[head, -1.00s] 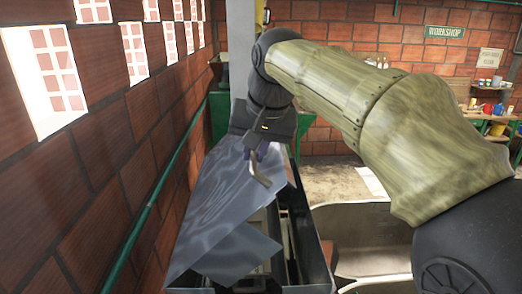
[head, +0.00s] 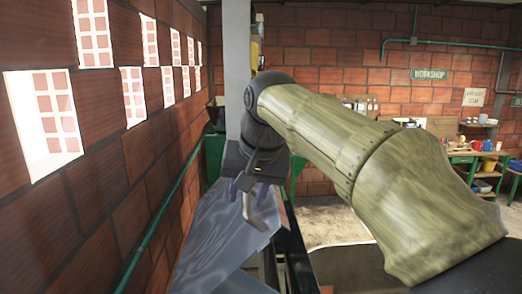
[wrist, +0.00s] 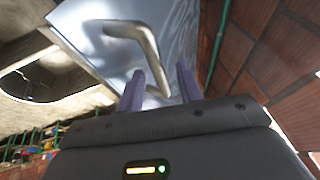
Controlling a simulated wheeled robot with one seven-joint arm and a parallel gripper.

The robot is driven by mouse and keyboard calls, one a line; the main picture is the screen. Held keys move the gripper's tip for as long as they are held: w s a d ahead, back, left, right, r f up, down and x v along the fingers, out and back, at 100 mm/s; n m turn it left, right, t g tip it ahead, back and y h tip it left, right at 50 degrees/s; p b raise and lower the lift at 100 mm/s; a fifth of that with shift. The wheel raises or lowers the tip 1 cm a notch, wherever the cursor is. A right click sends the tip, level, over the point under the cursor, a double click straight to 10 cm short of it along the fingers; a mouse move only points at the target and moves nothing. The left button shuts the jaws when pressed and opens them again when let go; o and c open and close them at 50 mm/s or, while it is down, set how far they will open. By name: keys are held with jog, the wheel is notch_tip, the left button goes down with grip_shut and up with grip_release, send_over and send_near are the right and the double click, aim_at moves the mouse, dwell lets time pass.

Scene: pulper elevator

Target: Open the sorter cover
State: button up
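The sorter cover (head: 220,240) is a blue-grey metal sheet, tilted up, beside the brick wall in the head view. A bent metal handle (head: 254,213) stands out from its face. My gripper (head: 248,192) is at the cover's upper part, with its purple fingers apart on either side of the handle. In the wrist view the cover (wrist: 185,40) fills the upper middle. The handle (wrist: 148,42) bends down toward the gap between my fingertips (wrist: 160,82). Whether a finger touches the handle cannot be told. The sorter's dark frame (head: 298,255) shows partly below the cover.
The brick wall (head: 110,190) with a green pipe (head: 160,220) runs close along the left. A grey post (head: 236,70) stands behind my gripper. A workbench (head: 490,160) with bins is far right. Open floor (head: 330,222) shows behind my arm.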

jog(key=v, duration=1.5)
jog(key=shift+d+r, duration=0.3)
jog(key=shift+r, duration=0.05)
jog(key=shift+w, duration=0.2)
